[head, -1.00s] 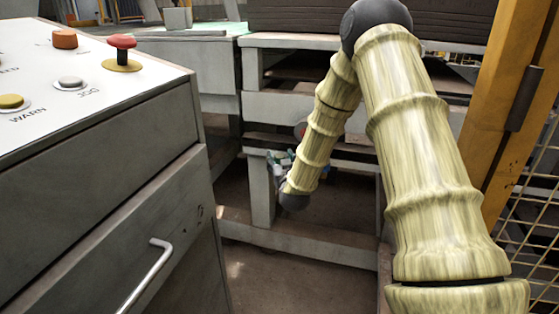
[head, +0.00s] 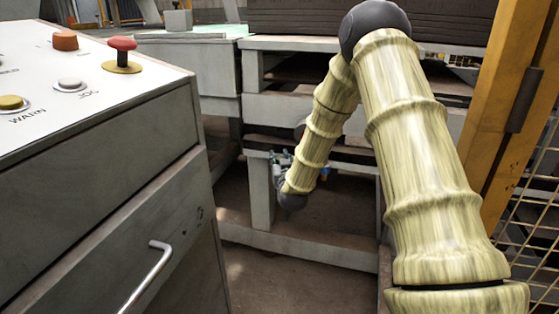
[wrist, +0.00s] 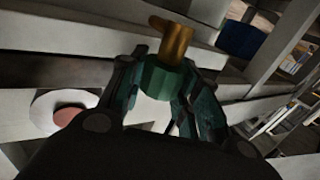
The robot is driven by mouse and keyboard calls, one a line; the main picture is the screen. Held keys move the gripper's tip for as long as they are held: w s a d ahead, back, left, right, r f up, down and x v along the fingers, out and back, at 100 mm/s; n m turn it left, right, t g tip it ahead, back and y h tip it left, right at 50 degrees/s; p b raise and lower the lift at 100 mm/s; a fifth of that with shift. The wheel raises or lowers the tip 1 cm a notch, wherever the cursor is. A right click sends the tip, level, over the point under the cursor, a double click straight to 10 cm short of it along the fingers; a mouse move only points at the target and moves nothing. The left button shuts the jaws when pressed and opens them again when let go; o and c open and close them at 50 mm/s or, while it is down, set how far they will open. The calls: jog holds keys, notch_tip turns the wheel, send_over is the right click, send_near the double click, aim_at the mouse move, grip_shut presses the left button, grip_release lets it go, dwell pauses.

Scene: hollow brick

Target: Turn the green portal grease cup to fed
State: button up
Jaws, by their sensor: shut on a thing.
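The green grease cup (wrist: 157,81) sits between the fingers of my gripper (wrist: 154,74) in the wrist view. My gripper is shut on the cup's sides. A brass-coloured stem with a short side arm (wrist: 174,42) stands beyond the cup. In the head view my gripper (head: 279,158) is small, low beside the grey frame, and mostly behind my forearm. The cup cannot be made out there. I cannot read any fed mark in either view.
A blue part (wrist: 241,40) is right of the cup, and a white disc with a red centre (wrist: 68,116) is at lower left. Grey frame beams (head: 262,190) surround the gripper. A control console (head: 110,190) stands left, a yellow post (head: 505,110) right.

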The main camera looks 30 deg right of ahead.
jog(key=shift+h, duration=0.3)
jog(key=m+g+h+p, duration=0.4)
jog(key=m+g+h, duration=0.1)
jog(key=h, duration=0.1)
jog(key=shift+r+m+g+h, duration=0.1)
jog(key=shift+m+g+h, duration=0.2)
jog(key=shift+m, duration=0.1)
jog(key=m+g+h+p, duration=0.1)
jog(key=m+g, duration=0.1)
jog(key=g, duration=0.1)
jog(key=m+g+h+p, duration=0.1)
jog(key=m+g+h, duration=0.1)
jog(key=m+g, duration=0.1)
jog(key=shift+g+p, duration=0.35)
jog(key=shift+g, duration=0.25)
jog(key=m+g, duration=0.3)
jog(key=g, duration=0.2)
jog(key=m+g, duration=0.2)
jog(key=g, duration=0.1)
jog(key=shift+f+m, duration=0.25)
jog(key=shift+m, duration=0.05)
jog(key=m+g+y, duration=0.1)
jog(key=m+g, duration=0.1)
jog(key=g, duration=0.1)
jog(key=m+g+y, duration=0.2)
jog(key=g, duration=0.2)
jog(key=shift+r+m, duration=0.1)
jog(key=shift+m, duration=0.3)
jog(key=shift+m+g+y, duration=0.3)
jog(key=shift+g+y, duration=0.2)
